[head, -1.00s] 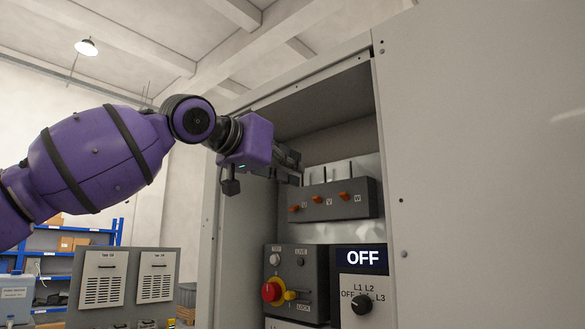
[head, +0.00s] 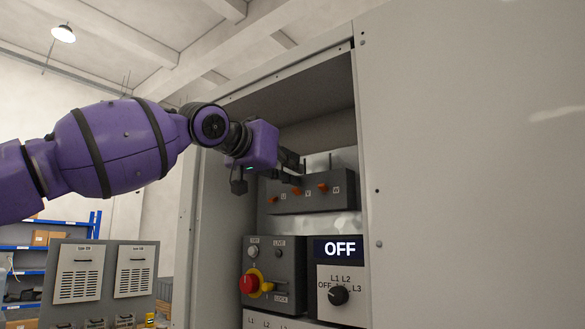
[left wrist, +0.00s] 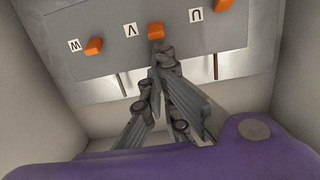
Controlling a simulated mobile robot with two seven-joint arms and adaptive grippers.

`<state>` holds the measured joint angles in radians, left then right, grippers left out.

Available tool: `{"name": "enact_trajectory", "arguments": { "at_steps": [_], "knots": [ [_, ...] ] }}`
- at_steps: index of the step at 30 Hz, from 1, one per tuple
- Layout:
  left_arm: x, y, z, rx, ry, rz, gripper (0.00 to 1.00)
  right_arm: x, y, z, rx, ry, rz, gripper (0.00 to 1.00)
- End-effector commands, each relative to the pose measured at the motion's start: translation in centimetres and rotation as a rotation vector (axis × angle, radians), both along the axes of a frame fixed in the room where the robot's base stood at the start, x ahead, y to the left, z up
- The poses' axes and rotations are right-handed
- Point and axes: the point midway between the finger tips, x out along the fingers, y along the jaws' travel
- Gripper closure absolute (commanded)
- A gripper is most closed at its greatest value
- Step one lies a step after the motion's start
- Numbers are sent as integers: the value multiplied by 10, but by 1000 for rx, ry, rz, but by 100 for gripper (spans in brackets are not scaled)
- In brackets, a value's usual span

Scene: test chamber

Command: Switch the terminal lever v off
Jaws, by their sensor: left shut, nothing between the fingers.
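A dark grey terminal box inside the cabinet carries three orange levers labelled U, V and W. Lever V (head: 297,190) is the middle one, between lever U (head: 274,198) and lever W (head: 323,187). In the left wrist view, which is upside down, lever V (left wrist: 155,30) sits just beyond the fingertips of my left gripper (left wrist: 158,58). This gripper is shut and empty, and in the head view its tips (head: 296,178) are right by lever V. I cannot tell whether they touch it. My right gripper is not in view.
The cabinet's side walls and top edge (head: 280,68) surround the arm closely. Below the terminal box are a panel with a red knob (head: 248,284) and a selector dial (head: 339,295) under a display reading OFF (head: 339,248). Vented panels (head: 78,275) stand at the lower left.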

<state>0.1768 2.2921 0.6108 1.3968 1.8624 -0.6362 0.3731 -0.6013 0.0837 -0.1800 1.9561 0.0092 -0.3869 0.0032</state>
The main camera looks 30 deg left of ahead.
Motion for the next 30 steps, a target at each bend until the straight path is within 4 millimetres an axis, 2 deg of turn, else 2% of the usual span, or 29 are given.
{"name": "enact_trajectory", "arguments": {
  "at_steps": [8, 20, 30],
  "knots": [
    [0, 0, -4, -6, -64, -2, 100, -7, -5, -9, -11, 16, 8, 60],
    [-2, 0, -4, -11, -127, -2, 100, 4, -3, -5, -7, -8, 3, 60],
    [-3, 0, -6, -15, -183, -1, 100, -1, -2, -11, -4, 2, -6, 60]
  ]
}}
